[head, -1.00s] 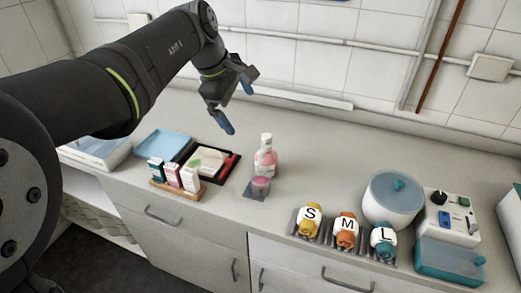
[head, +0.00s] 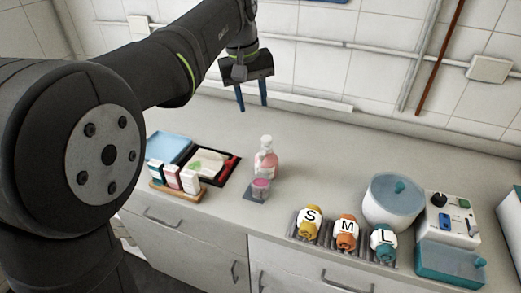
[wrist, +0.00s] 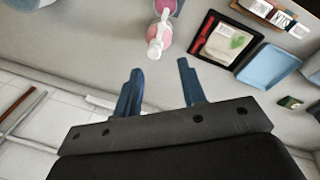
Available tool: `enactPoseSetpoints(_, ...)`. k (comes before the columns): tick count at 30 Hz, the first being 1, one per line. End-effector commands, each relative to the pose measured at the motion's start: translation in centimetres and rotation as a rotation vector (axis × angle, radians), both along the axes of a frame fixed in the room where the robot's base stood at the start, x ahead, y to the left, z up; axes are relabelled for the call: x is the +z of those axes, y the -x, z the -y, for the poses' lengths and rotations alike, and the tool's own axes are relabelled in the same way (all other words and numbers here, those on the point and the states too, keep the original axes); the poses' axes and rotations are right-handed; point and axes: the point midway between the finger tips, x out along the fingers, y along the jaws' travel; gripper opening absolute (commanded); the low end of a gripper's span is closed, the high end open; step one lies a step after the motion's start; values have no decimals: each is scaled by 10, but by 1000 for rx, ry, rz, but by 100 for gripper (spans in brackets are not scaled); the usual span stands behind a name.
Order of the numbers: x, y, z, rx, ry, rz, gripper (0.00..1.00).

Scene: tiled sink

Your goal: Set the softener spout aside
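A pink bottle (head: 266,160) with a white pump-like spout (head: 266,142) on top stands upright on the counter in the head view. A small cup with pink contents (head: 260,187) sits on a dark square pad in front of it. In the wrist view the spout (wrist: 156,45) and bottle (wrist: 163,32) are at the top, just beyond my fingertips. My gripper (head: 253,106) hangs above and behind the bottle, blue fingers pointing down, apart and empty. The fingers also show open in the wrist view (wrist: 160,73). Nothing touches the spout.
To the left are a blue tray (head: 168,147), a black tray (head: 212,165) with a cloth and a red item, and small boxes on a wooden holder (head: 177,190). To the right are S, M and L bottles (head: 346,231), a white tub (head: 393,199) and a control box (head: 452,220). A tiled wall stands behind.

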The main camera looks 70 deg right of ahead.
Motion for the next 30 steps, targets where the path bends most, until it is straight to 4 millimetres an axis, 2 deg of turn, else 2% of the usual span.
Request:
enactPoseSetpoints(3,3,8,8,-240,-37,62,37)
enactPoseSetpoints(6,6,13,12,-393,-64,96,37)
enactPoseSetpoints(10,8,15,14,-510,-87,118,37)
enactPoseSetpoints(15,2,16,14,-547,-95,125,37)
enactPoseSetpoints(20,-23,16,14,-545,-96,124,37)
enactPoseSetpoints(30,-99,16,14,-543,-96,123,37)
